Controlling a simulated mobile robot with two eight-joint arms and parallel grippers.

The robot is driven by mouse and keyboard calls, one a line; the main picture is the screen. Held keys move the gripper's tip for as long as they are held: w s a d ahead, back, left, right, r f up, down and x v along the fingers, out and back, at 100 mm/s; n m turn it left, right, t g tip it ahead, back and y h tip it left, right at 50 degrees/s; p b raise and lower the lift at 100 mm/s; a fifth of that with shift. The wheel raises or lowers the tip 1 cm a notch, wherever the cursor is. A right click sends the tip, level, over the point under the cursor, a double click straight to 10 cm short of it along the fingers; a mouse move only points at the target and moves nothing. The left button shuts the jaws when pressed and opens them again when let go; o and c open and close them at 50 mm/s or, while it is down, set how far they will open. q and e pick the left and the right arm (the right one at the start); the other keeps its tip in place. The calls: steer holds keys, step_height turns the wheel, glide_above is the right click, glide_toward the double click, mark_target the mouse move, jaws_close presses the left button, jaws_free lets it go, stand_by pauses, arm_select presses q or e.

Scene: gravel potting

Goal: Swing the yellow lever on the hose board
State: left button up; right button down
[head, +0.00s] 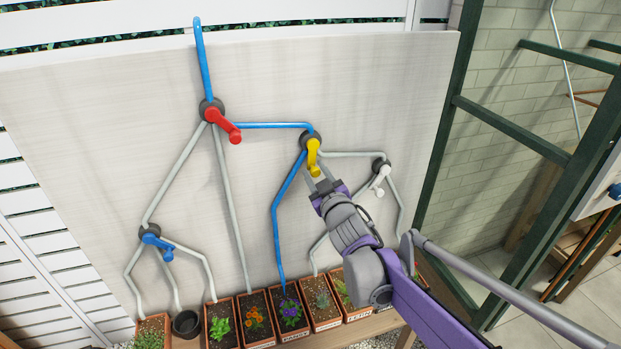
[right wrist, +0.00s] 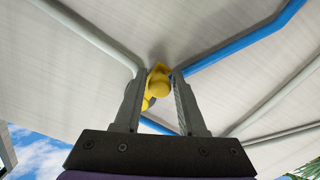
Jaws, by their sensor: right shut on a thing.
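The yellow lever (head: 313,158) sits on a dark round hub (head: 310,137) on the pale hose board (head: 262,75). It points down and slightly right in the head view. My right gripper (head: 318,178) is at the lever's lower end, and its jaws are shut on it. In the right wrist view the yellow lever (right wrist: 158,84) shows between the two fingertips. A blue hose runs into the hub from the left, and another blue hose (head: 276,213) leads from it down to a pot with purple flowers (head: 291,309). My left gripper is not in view.
A red lever (head: 226,129), a blue lever (head: 159,244) and a white lever (head: 380,177) are also on the board. Grey hoses run between them. Several plant pots and an empty dark pot (head: 186,324) line the shelf below. A green frame (head: 513,130) stands at right.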

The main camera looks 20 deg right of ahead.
steer(key=shift+d+r+n+b, duration=0.15)
steer(key=shift+d+n, duration=0.4)
steer(key=shift+n, duration=0.65)
steer(key=shift+d+r+n+b, duration=0.1)
steer(key=shift+d+n, duration=0.45)
steer(key=shift+n, duration=0.65)
steer(key=shift+d+r+n+b, duration=0.15)
steer(key=shift+d+n, duration=0.4)
steer(key=shift+n, duration=0.65)
steer(key=c, duration=0.8)
jaws_free()
steer(key=shift+c, duration=0.2)
steer(key=shift+o, duration=1.1)
steer(key=shift+a, duration=0.15)
steer(key=shift+d, duration=0.2)
